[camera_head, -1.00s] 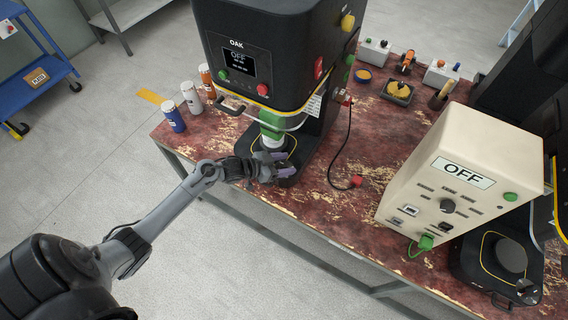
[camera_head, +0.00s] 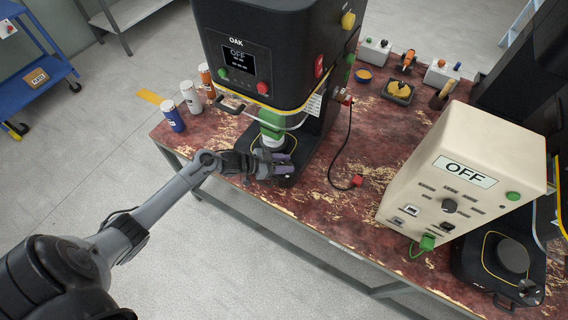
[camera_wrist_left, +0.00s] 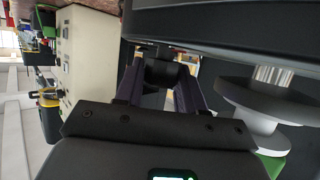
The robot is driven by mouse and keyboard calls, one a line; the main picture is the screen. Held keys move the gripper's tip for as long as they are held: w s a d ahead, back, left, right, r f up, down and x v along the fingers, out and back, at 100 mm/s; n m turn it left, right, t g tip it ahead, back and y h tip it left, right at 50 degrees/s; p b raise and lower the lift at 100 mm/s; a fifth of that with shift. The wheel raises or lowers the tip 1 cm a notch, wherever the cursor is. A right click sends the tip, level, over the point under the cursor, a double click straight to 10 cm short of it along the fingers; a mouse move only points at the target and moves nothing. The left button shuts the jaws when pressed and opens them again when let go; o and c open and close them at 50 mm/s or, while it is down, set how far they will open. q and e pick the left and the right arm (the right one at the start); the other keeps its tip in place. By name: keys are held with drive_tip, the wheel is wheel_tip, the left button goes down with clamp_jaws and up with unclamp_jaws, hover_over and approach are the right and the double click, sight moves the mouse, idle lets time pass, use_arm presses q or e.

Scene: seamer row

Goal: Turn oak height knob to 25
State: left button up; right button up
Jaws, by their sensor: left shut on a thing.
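The oak machine (camera_head: 285,45) is a tall black seamer labelled OAK, with a display reading OFF, at the top centre of the head view. My left gripper (camera_head: 286,164) is at the front of its base, below the column and beside the white round plate. In the left wrist view, the purple-grey fingers (camera_wrist_left: 160,80) are shut on a dark round knob (camera_wrist_left: 161,70), which sits between them at the base. The knob's markings are not visible. In the head view the gripper hides the knob. My right gripper is not in view.
A cream control box (camera_head: 462,165) reading OFF stands right on the worn red table (camera_head: 335,200). Several small jars (camera_head: 190,97) stand left of the machine. A second black machine's base (camera_head: 490,275) is at lower right.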

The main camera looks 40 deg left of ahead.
use_arm(q)
drive_tip(key=o, duration=0.9)
drive_tip(key=shift+o, duration=0.2)
drive_tip(key=p+v, duration=0.1)
drive_tip(key=v, duration=0.9)
drive_tip(key=shift+s+a+r+p, duration=0.2)
drive_tip(key=shift+s+a+p, duration=0.05)
drive_tip(key=shift+p, duration=0.15)
